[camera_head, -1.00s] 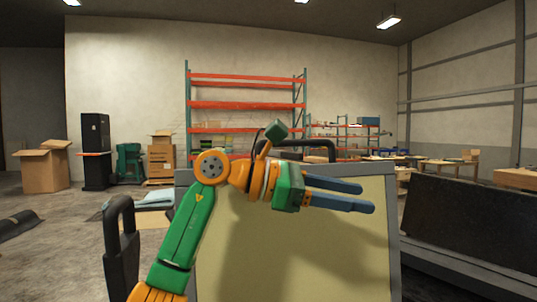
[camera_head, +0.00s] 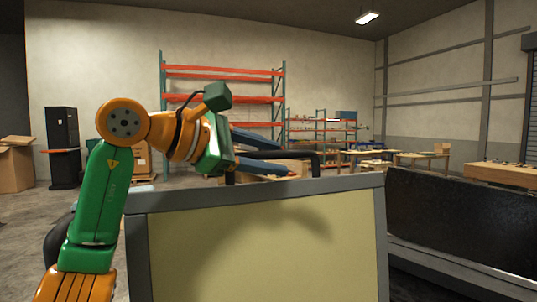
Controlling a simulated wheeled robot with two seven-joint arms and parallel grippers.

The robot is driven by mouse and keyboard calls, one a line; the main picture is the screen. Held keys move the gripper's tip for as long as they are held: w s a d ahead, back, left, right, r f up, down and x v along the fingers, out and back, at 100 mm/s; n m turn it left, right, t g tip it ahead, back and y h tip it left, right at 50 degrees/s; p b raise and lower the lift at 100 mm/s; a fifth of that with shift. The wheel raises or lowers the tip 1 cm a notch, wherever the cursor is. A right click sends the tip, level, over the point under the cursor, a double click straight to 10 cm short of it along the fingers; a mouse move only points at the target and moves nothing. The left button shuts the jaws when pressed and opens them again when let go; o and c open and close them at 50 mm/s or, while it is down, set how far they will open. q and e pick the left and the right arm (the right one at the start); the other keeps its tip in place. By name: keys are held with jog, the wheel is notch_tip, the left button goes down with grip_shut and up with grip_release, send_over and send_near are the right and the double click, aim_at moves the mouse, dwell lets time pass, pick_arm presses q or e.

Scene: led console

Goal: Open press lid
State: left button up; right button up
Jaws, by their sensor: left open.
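The press lid (camera_head: 270,240) is most likely the large pale yellow panel with a grey frame that fills the lower middle. A black bar handle (camera_head: 303,155) shows just above its top edge. My left gripper (camera_head: 285,155) is open, its two blue fingers pointing right, one above and one below the line of the bar. I cannot tell whether the bar lies between the fingers or behind them. The fingers hide part of the bar. My right gripper is not in view.
A black slab-like surface (camera_head: 460,225) with a grey edge stands to the right of the panel. Orange shelving (camera_head: 222,100), a black cabinet (camera_head: 62,135), a cardboard box (camera_head: 16,165) and workbenches (camera_head: 500,175) stand farther back. Open floor shows at the left.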

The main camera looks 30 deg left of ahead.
pick_arm(q)
jog(key=shift+s, duration=0.1)
jog(key=c, duration=0.5)
grip_shut()
dwell(0.7)
